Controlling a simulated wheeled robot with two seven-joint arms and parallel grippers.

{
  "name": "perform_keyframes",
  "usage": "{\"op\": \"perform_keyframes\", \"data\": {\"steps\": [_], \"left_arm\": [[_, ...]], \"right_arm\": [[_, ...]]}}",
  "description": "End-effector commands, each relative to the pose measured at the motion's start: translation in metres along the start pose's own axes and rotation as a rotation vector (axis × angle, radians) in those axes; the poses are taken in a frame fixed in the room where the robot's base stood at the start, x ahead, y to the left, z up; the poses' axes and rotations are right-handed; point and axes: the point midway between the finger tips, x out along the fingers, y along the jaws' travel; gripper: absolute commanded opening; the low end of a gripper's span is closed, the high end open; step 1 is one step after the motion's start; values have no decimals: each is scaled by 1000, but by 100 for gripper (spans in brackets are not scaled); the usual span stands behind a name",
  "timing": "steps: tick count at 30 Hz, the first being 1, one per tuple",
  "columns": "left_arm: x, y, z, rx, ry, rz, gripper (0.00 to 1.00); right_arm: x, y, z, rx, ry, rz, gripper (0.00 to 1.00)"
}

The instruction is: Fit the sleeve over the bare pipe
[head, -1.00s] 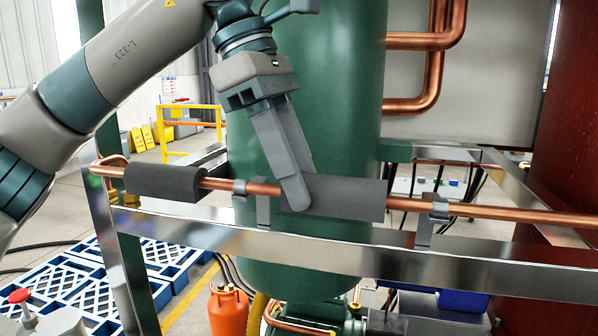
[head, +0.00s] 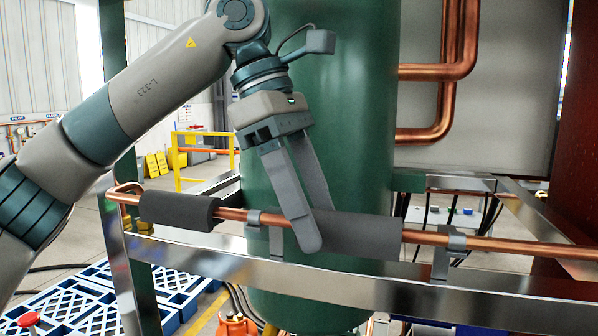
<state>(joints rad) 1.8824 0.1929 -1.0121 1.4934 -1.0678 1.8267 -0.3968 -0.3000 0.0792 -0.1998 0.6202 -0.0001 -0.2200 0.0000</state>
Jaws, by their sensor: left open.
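A dark grey foam sleeve (head: 365,236) lies in line with the copper pipe (head: 500,244), between two metal clamps; it appears to be around the pipe, which comes out at its right end. A second dark sleeve (head: 178,209) covers the pipe further left. Bare copper shows around the left clamp (head: 254,218) and past the right clamp (head: 456,243). My left gripper (head: 316,228) points down at the middle sleeve's left end, open. One finger is in front of the sleeve; the other passes behind it. The front finger hides that end. My right gripper is not in view.
A shiny metal rail (head: 390,288) runs below and in front of the pipe. A large green tank (head: 345,120) stands close behind it. Bent copper pipes (head: 450,75) are at upper right. Blue pallets (head: 90,290) lie on the floor at lower left.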

Motion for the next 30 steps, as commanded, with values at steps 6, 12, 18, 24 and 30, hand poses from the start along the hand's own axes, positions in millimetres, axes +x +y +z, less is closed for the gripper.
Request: {"op": "perform_keyframes", "data": {"steps": [6,12,18,24,30], "left_arm": [[-4,0,0,-1,0,1,55],[-22,0,0,0,0,1,55],[-56,0,1,-1,-1,3,55],[-98,0,1,-2,0,2,55],[-139,0,2,-4,1,3,55]], "right_arm": [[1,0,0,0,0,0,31],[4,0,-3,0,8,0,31],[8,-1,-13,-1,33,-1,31],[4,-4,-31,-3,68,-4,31],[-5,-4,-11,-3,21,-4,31]]}}
